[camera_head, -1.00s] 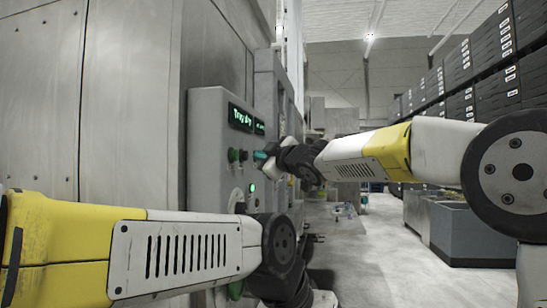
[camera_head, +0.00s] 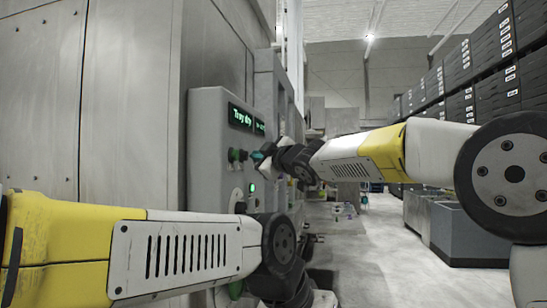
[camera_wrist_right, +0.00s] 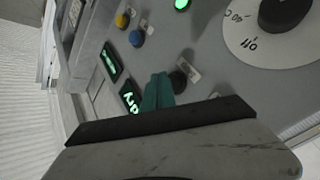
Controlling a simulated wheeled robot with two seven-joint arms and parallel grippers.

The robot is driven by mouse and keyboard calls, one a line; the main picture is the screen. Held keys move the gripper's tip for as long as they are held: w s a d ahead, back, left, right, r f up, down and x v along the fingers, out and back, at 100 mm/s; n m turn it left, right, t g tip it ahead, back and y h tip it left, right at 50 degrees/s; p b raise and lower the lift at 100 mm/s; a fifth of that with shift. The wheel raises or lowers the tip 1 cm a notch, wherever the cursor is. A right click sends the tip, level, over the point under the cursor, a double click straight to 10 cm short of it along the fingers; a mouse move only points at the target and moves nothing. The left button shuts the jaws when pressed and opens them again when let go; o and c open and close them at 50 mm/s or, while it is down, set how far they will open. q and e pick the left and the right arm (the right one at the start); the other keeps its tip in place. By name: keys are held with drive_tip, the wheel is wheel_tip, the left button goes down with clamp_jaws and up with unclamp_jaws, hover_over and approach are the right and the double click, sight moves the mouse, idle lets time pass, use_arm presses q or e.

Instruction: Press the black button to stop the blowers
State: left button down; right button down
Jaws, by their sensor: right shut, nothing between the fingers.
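The grey control panel (camera_head: 208,125) stands left of centre, with a lit "Tray dry" display (camera_head: 240,117). In the right wrist view, the black button (camera_wrist_right: 178,80) is a dark round knob beside a small label. It also shows in the head view as a dark knob (camera_head: 243,155) next to a green button (camera_head: 233,155). My right gripper (camera_head: 257,156) is shut and empty, its teal fingertips right at the panel by the black button. In the wrist view the fingertips (camera_wrist_right: 160,78) show just left of it; I cannot tell if they touch. My left gripper's fingers are out of frame.
A green lamp (camera_head: 252,188) glows on the panel. A rotary dial marked "off" (camera_wrist_right: 262,30), a yellow button (camera_wrist_right: 122,20) and a blue button (camera_wrist_right: 137,38) are near. My left forearm crosses low before the panel.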

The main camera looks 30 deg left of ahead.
drive_tip(key=shift+s+a, duration=0.1)
drive_tip(key=shift+a, duration=0.45)
idle(0.6)
drive_tip(key=shift+d, duration=0.9)
drive_tip(key=shift+w, duration=0.2)
drive_tip(key=shift+w+d, duration=0.2)
drive_tip(key=shift+d, duration=0.6)
drive_tip(key=shift+w+d, duration=0.15)
drive_tip(key=shift+d, duration=0.7)
drive_tip(key=shift+w+d, duration=0.2)
drive_tip(key=shift+d, duration=0.6)
